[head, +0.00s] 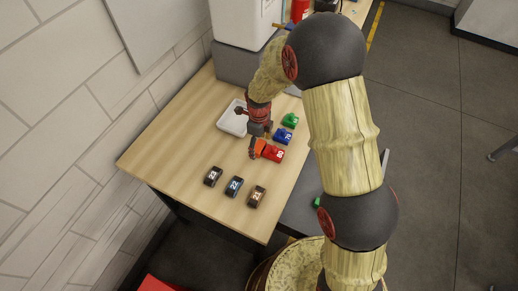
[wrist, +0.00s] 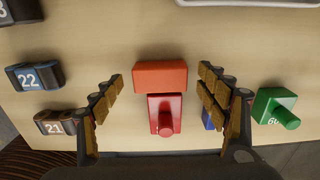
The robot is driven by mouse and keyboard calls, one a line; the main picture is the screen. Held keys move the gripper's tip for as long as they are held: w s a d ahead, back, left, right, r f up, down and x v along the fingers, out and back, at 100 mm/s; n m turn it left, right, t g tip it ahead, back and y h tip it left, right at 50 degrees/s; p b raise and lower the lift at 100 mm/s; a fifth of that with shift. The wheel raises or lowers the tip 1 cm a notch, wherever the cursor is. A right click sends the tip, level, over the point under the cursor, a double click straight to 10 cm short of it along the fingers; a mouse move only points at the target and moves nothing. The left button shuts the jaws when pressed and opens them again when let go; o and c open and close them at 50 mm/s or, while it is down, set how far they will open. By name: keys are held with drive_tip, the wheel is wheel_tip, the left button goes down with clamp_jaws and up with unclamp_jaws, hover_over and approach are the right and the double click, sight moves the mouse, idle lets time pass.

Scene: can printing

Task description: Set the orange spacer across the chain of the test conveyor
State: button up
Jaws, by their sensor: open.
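An orange block, the spacer by its colour, lies on the wooden table between my fingers in the wrist view (wrist: 160,75). In the head view the orange spacer (head: 259,147) is partly hidden by my gripper (head: 256,144). My gripper is open in the wrist view (wrist: 161,78), with one finger on each side of the spacer and a gap on both sides. A red block with a knob (wrist: 165,112) sits right against or very close to the spacer's lower edge. I cannot make out the test conveyor or its chain in either view.
A green knobbed block (wrist: 270,104) and a blue one (head: 283,135) stand nearby; my right finger partly covers the blue one in the wrist view. Dark numbered blocks (head: 234,187) line the table's front. A white tray (head: 232,121) lies behind. The table's left side (head: 160,160) is clear.

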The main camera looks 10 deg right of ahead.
drive_tip(key=shift+f, duration=0.7)
drive_tip(key=shift+c, duration=0.7)
drive_tip(key=c, duration=1.1)
drive_tip(key=shift+c, duration=0.6)
